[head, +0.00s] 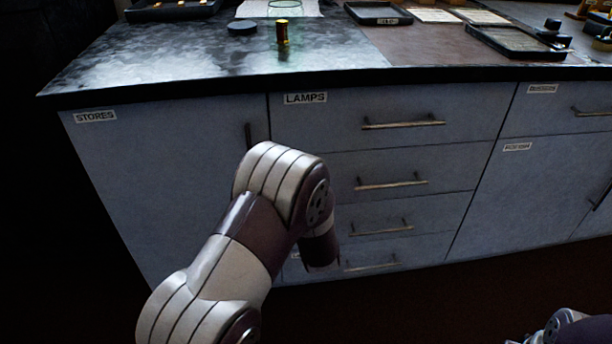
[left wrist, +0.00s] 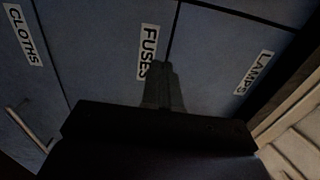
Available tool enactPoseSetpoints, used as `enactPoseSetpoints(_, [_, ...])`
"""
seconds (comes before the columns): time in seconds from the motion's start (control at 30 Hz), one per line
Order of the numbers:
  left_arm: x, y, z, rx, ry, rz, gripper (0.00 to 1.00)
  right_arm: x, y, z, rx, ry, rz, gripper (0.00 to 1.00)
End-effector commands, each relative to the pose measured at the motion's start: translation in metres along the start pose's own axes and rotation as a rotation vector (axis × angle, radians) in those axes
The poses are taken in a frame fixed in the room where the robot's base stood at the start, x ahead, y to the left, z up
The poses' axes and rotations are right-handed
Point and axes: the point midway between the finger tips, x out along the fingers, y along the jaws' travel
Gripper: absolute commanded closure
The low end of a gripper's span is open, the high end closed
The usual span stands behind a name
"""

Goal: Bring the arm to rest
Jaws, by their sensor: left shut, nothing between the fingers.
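My left arm (head: 265,215) comes in from the lower left in the head view, bends at a joint in front of the cabinet, and its far part points down before the drawers. Its gripper is hidden there. In the left wrist view my left gripper (left wrist: 163,72) is shut and empty, with its fingers together in front of the drawer labelled FUSES (left wrist: 147,45). I cannot tell whether the fingertips touch the front. Only a piece of my right arm shows at the bottom right of the head view; its gripper is out of view.
The LAMPS drawer (head: 345,118) and the drawers below look closed. The STORES door (head: 160,170) is at left. The countertop (head: 150,65) holds a brass cylinder (head: 282,32), a dark disc (head: 242,28) and trays (head: 515,42). Bar handles (head: 404,122) stick out from the fronts.

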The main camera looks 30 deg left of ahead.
Motion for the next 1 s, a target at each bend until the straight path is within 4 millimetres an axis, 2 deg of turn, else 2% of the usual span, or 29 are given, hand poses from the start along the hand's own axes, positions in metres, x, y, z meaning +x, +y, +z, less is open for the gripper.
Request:
enactPoseSetpoints(0.1, [-0.021,-0.004,-0.001,0.003,0.005,0.001,1.00,-0.011,0.000,-0.002,0.000,0.001,0.000,1.00])
enactPoseSetpoints(0.43, [-0.083,-0.002,-0.002,0.003,0.006,0.003,1.00,-0.030,0.000,-0.004,0.000,0.001,0.000,1.00])
enactPoseSetpoints(0.6, [-0.095,-0.001,-0.001,0.002,0.004,0.001,1.00,-0.032,0.000,-0.004,0.000,0.001,0.000,1.00])
enactPoseSetpoints(0.8, [-0.095,0.003,-0.001,-0.053,0.003,0.015,1.00,-0.032,0.000,-0.004,0.000,0.001,0.000,1.00])
enactPoseSetpoints(0.87, [-0.097,0.026,-0.005,-0.174,0.015,0.126,1.00,-0.031,0.000,-0.004,0.000,0.001,0.000,1.00])
enactPoseSetpoints(0.9, [-0.104,0.050,-0.010,-0.275,0.029,0.256,1.00,-0.031,0.000,-0.004,0.000,0.001,0.000,1.00])
enactPoseSetpoints(0.97, [-0.123,0.085,-0.026,-0.452,0.036,0.502,1.00,-0.032,0.000,-0.004,0.000,0.001,0.000,1.00])
enactPoseSetpoints(1.0, [-0.140,0.101,-0.035,-0.566,0.013,0.676,1.00,-0.032,0.000,-0.004,0.000,0.001,0.000,1.00])
